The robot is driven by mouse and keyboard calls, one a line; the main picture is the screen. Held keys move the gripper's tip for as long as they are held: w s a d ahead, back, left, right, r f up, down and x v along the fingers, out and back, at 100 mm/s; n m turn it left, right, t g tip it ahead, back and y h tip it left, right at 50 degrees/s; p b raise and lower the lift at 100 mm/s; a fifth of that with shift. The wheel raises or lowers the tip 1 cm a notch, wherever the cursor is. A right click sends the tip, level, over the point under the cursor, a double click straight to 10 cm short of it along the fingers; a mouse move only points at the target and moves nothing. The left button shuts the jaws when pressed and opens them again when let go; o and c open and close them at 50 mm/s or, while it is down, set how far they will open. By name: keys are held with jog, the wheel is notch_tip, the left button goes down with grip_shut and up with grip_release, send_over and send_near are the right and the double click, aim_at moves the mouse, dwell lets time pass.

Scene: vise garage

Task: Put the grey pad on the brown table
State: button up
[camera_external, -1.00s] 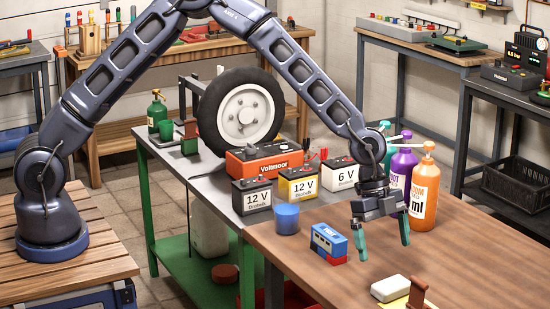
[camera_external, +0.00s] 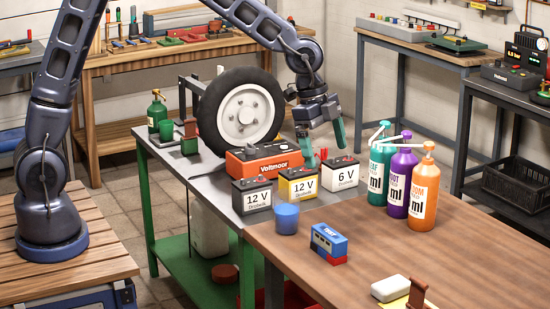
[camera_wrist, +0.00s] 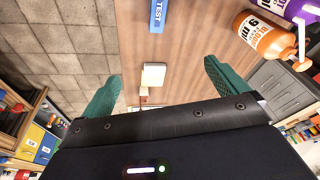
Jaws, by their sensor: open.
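No clearly grey pad stands out. A pale, off-white pad-like block (camera_external: 391,288) lies on the brown table (camera_external: 450,245) near the front, partly on a yellow sheet (camera_external: 398,302). It also shows in the wrist view (camera_wrist: 153,75), between the fingers in the picture but far from them.
A wheel (camera_external: 241,112), an orange Voltmoor box (camera_external: 263,165), several batteries (camera_external: 297,186) and a blue cup (camera_external: 286,218) crowd the bench. A blue box (camera_external: 328,240) and bottles (camera_external: 401,185) stand at the brown table's edges. The table's middle is clear.

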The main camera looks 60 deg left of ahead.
jog(key=s+a+r+n+t+y, duration=0.1)
jog(key=s+a+r+n, duration=0.3)
jog(key=s+a+r, duration=0.5)
jog(key=s+a+r+n+t+y, duration=0.1)
jog(key=s+a+r+n, duration=0.25)
jog(key=s+a, duration=0.55)
jog(key=s+a+r+n, duration=0.1)
jog(key=s+a+n, duration=0.5)
jog(key=s+a, duration=0.6)
jog(key=s, duration=0.4)
jog(key=shift+s+a+t, duration=0.25)
jog(key=shift+a+t, duration=0.1)
jog(key=shift+t, duration=0.05)
jog(key=shift+n, duration=0.25)
